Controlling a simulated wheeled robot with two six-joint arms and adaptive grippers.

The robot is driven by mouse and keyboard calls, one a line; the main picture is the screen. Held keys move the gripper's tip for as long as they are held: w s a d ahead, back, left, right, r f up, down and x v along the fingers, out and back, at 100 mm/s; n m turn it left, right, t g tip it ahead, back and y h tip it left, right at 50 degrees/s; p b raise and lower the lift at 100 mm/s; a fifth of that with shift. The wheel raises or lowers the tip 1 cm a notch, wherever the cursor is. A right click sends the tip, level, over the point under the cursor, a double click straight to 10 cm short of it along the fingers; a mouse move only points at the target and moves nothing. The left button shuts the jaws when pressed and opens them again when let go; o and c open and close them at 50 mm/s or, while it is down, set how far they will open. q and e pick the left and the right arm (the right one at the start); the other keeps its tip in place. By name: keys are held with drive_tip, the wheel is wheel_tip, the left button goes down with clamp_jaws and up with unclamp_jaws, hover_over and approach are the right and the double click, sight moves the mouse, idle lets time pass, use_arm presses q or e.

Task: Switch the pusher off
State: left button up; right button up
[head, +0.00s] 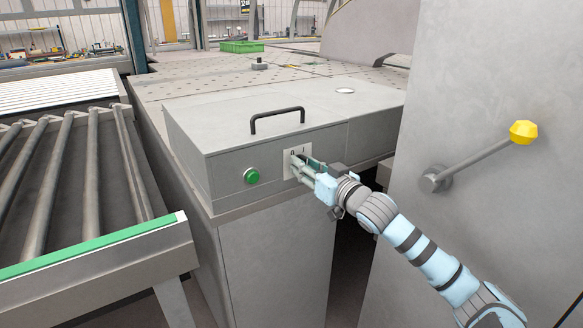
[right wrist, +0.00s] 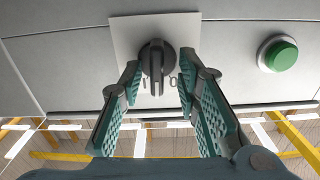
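The pusher's switch is a dark rotary knob (right wrist: 157,66) on a pale square plate (right wrist: 124,34), with O and I marks by the knob. The plate (head: 288,158) also shows in the head view on the front of a grey metal box (head: 240,150). My right gripper (head: 300,163) is at the plate and hides most of the knob there. In the right wrist view, its fingers (right wrist: 159,77) are open, one on each side of the knob, with gaps visible. I cannot tell which mark the knob points to. My left gripper is not in view.
A green push button (head: 251,176) sits left of the plate; it shows at the right in the right wrist view (right wrist: 280,54). A black handle (head: 277,119) tops the box. A yellow-knobbed lever (head: 480,155) juts from the right panel. A roller conveyor (head: 80,170) stands left.

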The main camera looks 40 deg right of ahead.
drive_tip(key=shift+s+d, duration=0.1)
drive_tip(key=shift+d, duration=0.05)
drive_tip(key=shift+s+r, duration=0.1)
drive_tip(key=shift+c, duration=1.2)
clamp_jaws()
